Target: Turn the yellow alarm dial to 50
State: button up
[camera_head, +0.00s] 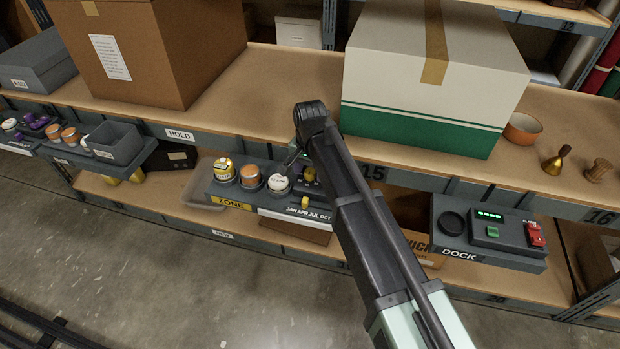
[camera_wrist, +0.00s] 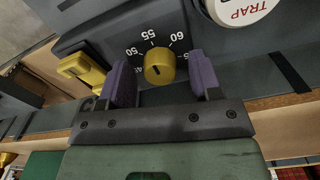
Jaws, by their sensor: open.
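The yellow alarm dial (camera_wrist: 164,68) shows in the wrist view on a dark panel. White numbers ring its far side, with 50, 55 and 60 legible and the outer ones partly hidden. A dark mark shows on the dial's face, but I cannot tell which number it points at. My gripper (camera_wrist: 159,58) is open, with one purple finger on each side of the dial and a gap visible beside it. In the head view the dial (camera_head: 309,174) is small, beside the end of my arm, and my fingers are hard to make out.
A yellow block-shaped control (camera_wrist: 82,70) and a round white TRAP cap (camera_wrist: 240,8) flank the dial. On the ZONE panel (camera_head: 231,204) several round jars stand left of the dial. A large white-green box (camera_head: 425,85) stands on the shelf above; the DOCK panel (camera_head: 460,253) is right.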

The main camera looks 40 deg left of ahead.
jog(key=shift+r, duration=0.1)
jog(key=shift+c, duration=0.3)
jog(key=c, duration=0.9)
jog(key=shift+n, duration=0.3)
jog(key=n, duration=0.8)
jog(key=shift+n, duration=0.4)
